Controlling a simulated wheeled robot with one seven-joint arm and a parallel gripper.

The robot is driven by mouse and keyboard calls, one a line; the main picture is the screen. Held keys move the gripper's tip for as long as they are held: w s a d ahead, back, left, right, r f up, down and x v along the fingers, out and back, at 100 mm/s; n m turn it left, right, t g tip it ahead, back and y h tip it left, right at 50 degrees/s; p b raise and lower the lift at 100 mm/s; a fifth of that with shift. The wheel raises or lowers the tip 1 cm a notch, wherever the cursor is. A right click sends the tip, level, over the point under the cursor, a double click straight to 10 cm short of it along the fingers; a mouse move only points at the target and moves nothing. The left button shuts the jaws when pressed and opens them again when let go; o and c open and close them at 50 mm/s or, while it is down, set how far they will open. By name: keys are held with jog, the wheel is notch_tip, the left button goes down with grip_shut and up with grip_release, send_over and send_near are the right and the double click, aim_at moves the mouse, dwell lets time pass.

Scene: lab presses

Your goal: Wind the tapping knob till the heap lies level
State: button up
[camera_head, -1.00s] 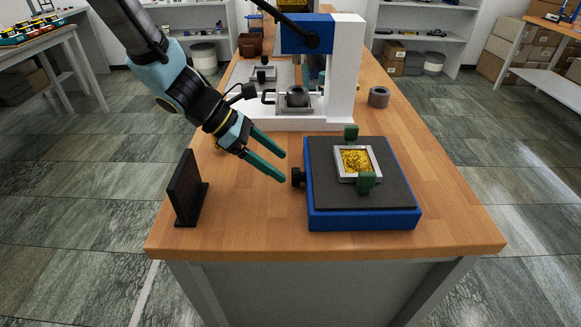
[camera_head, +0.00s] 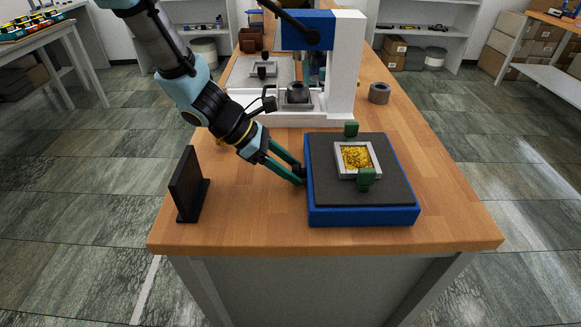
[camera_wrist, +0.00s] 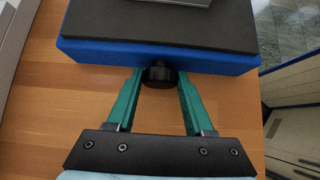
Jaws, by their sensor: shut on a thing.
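The tapping knob (camera_wrist: 159,75) is a black round knob on the side of a blue box with a dark grey top (camera_head: 312,196). My gripper (camera_head: 301,175) has green fingers, which lie on both sides of the knob and are shut on it; the wrist view shows this grip too (camera_wrist: 160,82). In the head view the fingers mostly hide the knob. A light grey square frame (camera_head: 342,172) sits on the box top between two green clamps (camera_head: 366,180). The heap (camera_head: 357,158) is yellow grains inside the frame, with an uneven-looking surface.
A black upright plate (camera_head: 187,186) stands left of my gripper. A white and blue press (camera_head: 346,70) with a black lever stands behind the box. A grey ring (camera_head: 379,93) lies at the back right. The table front is clear.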

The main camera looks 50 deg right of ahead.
grip_shut()
jog(key=b, duration=0.3)
jog(key=shift+f+h, duration=0.3)
jog(key=shift+h, duration=0.1)
jog(key=m+t+h+b, duration=0.1)
jog(key=b, duration=0.5)
jog(key=shift+b, duration=0.3)
jog(key=h+b, duration=0.1)
jog(key=b, duration=0.4)
jog(key=shift+a+m+t, duration=0.15)
jog(key=shift+m+t, duration=0.15)
jog(key=shift+t, duration=0.1)
jog(key=shift+s+r+h+b, duration=0.1)
jog(key=shift+r+h+b, duration=0.2)
jog(key=shift+b, duration=0.7)
jog(key=o, duration=0.6)
grip_release()
jog(key=shift+a, duration=0.1)
jog(key=shift+r+p, duration=0.15)
jog(key=shift+p, duration=0.65)
